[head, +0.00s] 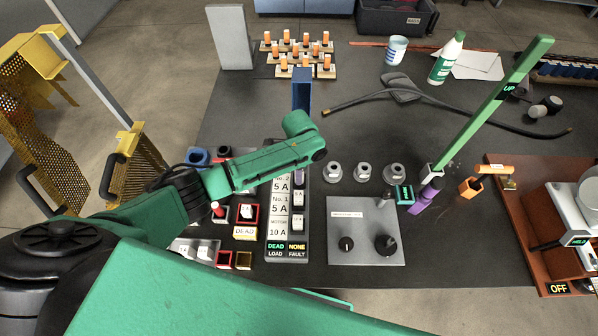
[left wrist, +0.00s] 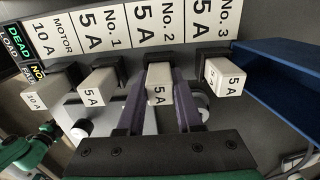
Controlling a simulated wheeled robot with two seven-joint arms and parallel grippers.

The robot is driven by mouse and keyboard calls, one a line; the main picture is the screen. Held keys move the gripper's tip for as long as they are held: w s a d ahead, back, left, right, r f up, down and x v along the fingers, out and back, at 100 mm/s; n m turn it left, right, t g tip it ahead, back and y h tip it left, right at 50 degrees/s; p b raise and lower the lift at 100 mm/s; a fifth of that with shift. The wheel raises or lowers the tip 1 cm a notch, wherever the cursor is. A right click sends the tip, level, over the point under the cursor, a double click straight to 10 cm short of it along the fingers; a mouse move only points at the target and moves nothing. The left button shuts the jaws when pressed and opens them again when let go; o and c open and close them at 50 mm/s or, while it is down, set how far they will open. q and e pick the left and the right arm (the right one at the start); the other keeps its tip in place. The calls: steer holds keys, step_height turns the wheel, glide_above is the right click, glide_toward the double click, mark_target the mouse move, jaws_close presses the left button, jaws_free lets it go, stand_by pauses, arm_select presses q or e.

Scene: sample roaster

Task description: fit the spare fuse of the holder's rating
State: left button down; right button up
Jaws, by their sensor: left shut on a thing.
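The fuse panel (head: 281,233) lies on the dark table, with rows marked MOTOR 10 A, No. 1 5 A and No. 2 5 A; the left wrist view also shows No. 3 5 A. Black holders there carry white fuses: a 10 A fuse (left wrist: 35,98), a 5 A fuse at No. 1 (left wrist: 91,92) and a 5 A fuse at No. 3 (left wrist: 226,80). My left gripper (left wrist: 160,108) is shut on the white 5 A fuse (left wrist: 159,90) at the No. 2 holder (left wrist: 160,60). Whether that fuse is fully seated is unclear.
The panel's display (head: 276,247) reads DEAD and NONE. Racks of orange-topped pieces (head: 292,71) stand farther back.

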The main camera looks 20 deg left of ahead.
arm_select(q)
steer(key=shift+f, duration=0.2)
steer(key=c, duration=0.5)
jaws_free()
step_height(320, 180, up, 15)
steer(key=shift+f, duration=0.2)
